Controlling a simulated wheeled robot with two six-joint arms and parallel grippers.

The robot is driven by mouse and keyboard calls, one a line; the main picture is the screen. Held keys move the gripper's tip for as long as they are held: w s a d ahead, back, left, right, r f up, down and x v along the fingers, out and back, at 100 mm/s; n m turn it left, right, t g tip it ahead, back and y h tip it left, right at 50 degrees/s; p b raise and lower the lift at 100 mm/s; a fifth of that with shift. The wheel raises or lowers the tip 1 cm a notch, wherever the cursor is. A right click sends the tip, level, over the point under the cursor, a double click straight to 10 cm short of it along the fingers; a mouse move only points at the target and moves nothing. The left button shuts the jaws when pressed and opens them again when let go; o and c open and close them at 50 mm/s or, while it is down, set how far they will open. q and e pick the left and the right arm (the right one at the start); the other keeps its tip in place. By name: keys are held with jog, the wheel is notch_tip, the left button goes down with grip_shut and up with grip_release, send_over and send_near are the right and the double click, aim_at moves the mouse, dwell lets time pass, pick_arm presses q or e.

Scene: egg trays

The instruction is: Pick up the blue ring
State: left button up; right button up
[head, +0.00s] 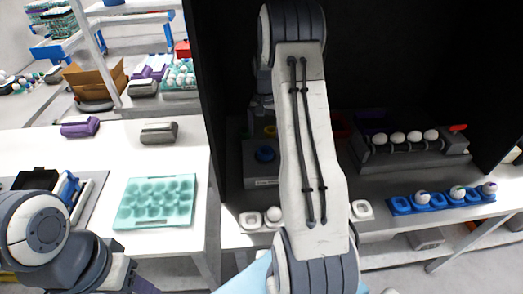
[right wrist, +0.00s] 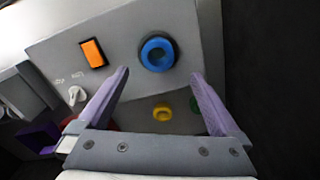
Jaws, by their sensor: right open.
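The blue ring (right wrist: 158,53) sits on a grey panel (right wrist: 205,30) in the right wrist view, near the top centre. In the head view my right forearm hides most of that gripper.
A row of eggs on rollers (head: 405,160) and a blue egg holder (head: 400,204) stand right. A teal tray (head: 126,219) lies left.

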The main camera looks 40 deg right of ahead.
aim_at(266, 148)
jog(key=f, duration=0.2)
jog(key=shift+s+d+f+p, duration=0.1)
jog(key=shift+d+f+p, duration=0.2)
jog(key=shift+f, duration=0.1)
jog(key=shift+a+f, duration=0.1)
jog(key=shift+f, duration=0.2)
notch_tip(266, 148, down, 4)
jog(key=shift+s+a+r+p, duration=0.1)
jog(key=shift+r+p, duration=0.05)
jog(key=shift+p, duration=1)
jog(key=shift+f, duration=0.45)
jog(key=c, duration=1.4)
